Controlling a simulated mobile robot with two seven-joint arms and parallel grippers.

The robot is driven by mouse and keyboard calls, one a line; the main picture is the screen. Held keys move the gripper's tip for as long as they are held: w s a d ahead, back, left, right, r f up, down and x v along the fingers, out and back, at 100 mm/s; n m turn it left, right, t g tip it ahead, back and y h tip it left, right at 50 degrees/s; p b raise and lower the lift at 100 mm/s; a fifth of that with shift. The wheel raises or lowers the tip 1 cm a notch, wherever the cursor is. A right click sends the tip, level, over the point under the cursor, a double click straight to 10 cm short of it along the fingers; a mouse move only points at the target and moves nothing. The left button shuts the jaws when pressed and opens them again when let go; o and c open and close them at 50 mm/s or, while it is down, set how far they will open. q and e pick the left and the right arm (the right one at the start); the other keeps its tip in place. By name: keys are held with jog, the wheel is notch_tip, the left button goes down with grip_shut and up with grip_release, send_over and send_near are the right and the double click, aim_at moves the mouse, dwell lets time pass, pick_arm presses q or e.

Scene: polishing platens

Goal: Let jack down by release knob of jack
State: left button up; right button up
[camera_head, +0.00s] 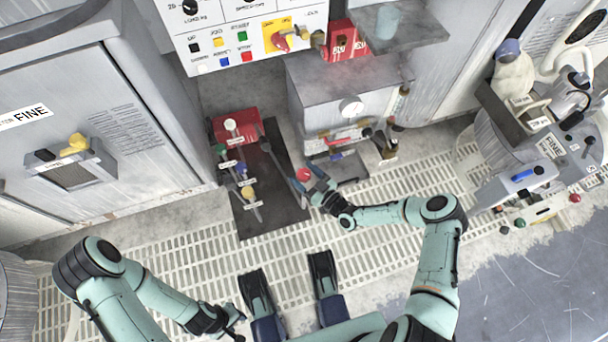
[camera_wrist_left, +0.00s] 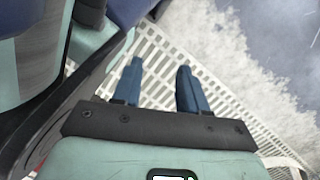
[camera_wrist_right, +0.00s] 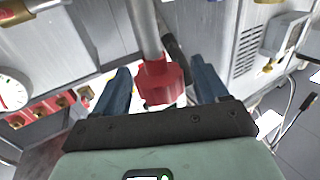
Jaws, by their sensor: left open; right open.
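A red fluted knob (camera_wrist_right: 160,82) on a grey rod (camera_wrist_right: 145,30) sits between the two blue fingers of my right gripper (camera_wrist_right: 163,85) in the right wrist view. The fingers stand apart on either side of it, with gaps showing. In the head view the red knob (camera_head: 303,174) is at the tip of my right gripper (camera_head: 314,182), low in front of the grey cabinet. Which part is the jack's body I cannot tell. My left gripper (camera_head: 238,322) is open and empty near the bottom of the head view; its fingers (camera_wrist_left: 160,88) show over the grating.
A dark plate (camera_head: 265,205) with several coloured knobs on levers lies left of my right gripper. A grey cabinet with a gauge (camera_head: 351,107) stands behind. A control panel (camera_head: 245,35) hangs above. The white floor grating (camera_head: 170,260) in front is mostly open.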

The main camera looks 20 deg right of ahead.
pick_arm(q)
jog(key=shift+s, duration=0.1)
pick_arm(e)
jog(key=shift+w, duration=0.1)
jog(key=c, duration=1)
jog(key=shift+o, duration=0.2)
jog(key=m+t+h+p, duration=0.1)
jog(key=m+h+p, duration=0.2)
jog(key=h, duration=0.2)
jog(key=m+t+h+p, duration=0.1)
jog(key=m+h+p, duration=0.2)
jog(key=h, duration=0.2)
jog(key=shift+a+r+m, duration=0.1)
jog(key=shift+a+m, duration=0.1)
jog(key=shift+m, duration=0.2)
jog(key=shift+m+h+p, duration=0.35)
jog(key=shift+m+h, duration=0.35)
jog(key=shift+h, duration=0.5)
pick_arm(q)
jog(key=w+d+r+t, duration=0.2)
jog(key=w+r+t, duration=0.2)
jog(key=w+r, duration=0.5)
jog(key=shift+w+r+m, duration=0.3)
jog(key=shift+w+m, duration=0.1)
jog(key=shift+w, duration=1.15)
pick_arm(e)
jog(key=shift+d+m+g+h, duration=0.1)
jog(key=shift+m+g+h, duration=0.5)
jog(key=shift+m+h, duration=0.6)
jog(key=shift+h, duration=0.6)
